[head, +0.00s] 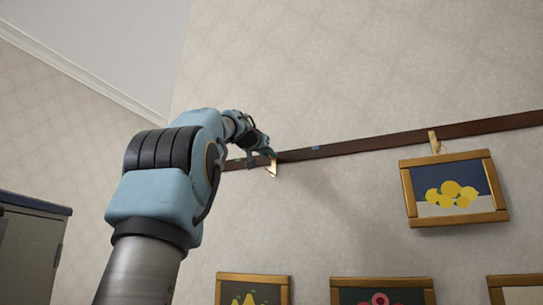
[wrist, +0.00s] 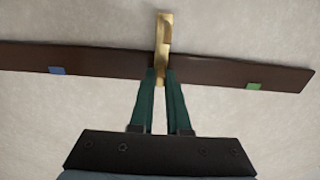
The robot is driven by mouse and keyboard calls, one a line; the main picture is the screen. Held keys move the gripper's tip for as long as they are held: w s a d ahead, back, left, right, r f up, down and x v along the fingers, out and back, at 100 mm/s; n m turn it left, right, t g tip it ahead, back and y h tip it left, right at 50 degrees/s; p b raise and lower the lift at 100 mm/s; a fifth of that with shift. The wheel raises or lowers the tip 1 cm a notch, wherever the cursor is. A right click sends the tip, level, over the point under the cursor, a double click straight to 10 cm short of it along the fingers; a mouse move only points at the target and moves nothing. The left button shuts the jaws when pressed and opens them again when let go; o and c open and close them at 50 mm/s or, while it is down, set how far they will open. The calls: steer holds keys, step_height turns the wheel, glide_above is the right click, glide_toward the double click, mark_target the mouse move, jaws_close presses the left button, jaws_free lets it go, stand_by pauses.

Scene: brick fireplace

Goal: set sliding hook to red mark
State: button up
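The brass sliding hook (head: 273,169) sits on the dark brown wall rail (head: 375,142), near the rail's left part in the head view. In the wrist view the hook (wrist: 163,35) crosses the rail (wrist: 105,61) at the middle. My gripper (wrist: 161,73) has its two dark green fingers close against both sides of the hook, with little or no gap. A blue mark (wrist: 56,70) lies left of the hook and a green mark (wrist: 254,86) right of it in the wrist view. The blue mark (head: 316,148) is right of the hook in the head view. No red mark is visible.
A second brass hook (head: 434,142) on the rail stands above a framed lemon picture (head: 455,188) at right. Several framed pictures (head: 253,278) show along the bottom. A grey cabinet (head: 28,245) stands at far left. The rail's end shows at right in the wrist view.

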steer(key=o, duration=0.4)
steer(key=shift+o, duration=0.2)
steer(key=b+v, duration=0.5)
steer(key=v, duration=0.5)
steer(key=shift+s+b, duration=0.4)
steer(key=shift+a, duration=0.1)
